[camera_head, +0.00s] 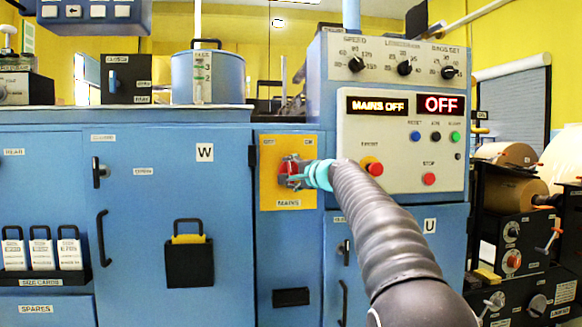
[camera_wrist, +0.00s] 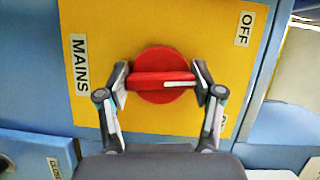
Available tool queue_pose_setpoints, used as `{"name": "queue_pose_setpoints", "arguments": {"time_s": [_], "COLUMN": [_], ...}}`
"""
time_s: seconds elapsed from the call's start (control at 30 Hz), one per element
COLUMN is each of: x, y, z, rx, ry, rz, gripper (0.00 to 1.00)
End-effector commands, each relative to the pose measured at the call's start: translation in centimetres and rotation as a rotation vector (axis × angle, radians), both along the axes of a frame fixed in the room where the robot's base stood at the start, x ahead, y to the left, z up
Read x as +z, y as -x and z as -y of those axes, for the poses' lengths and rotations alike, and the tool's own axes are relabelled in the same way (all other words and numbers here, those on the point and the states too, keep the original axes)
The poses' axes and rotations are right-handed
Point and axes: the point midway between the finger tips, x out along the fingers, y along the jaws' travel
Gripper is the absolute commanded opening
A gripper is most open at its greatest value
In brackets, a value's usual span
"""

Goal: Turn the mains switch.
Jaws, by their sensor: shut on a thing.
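The mains switch is a red rotary knob (camera_wrist: 160,60) with a raised grip bar, on a yellow plate (camera_wrist: 105,25) lettered MAINS and OFF. My gripper (camera_wrist: 161,82) is shut on the bar, one finger at each end. The bar's white line points right in the wrist view, between the OFF label and a second label partly hidden by a finger. In the head view the red switch (camera_head: 287,166) is largely covered by my gripper (camera_head: 293,174), and the plate shows OFF at upper left. The display (camera_head: 377,105) reads MAINS OFF.
The grey-white control panel (camera_head: 395,165) with buttons is right of the plate, close to my arm. A red display (camera_head: 441,104) reads OFF. Blue cabinet door W (camera_head: 205,152), with a handle and a black holder (camera_head: 189,263), is to the left.

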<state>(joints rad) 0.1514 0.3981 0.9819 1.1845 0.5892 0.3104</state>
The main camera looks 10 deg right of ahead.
Motion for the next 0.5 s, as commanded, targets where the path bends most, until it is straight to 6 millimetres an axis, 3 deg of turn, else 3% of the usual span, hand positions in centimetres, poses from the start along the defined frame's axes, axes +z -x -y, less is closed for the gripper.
{"name": "queue_pose_setpoints", "arguments": {"time_s": [0.5], "x": [0.34], "y": [0.00], "z": [-0.07], "rx": [0.001], "ry": [0.457], "rz": [0.000], "gripper": [0.32]}}
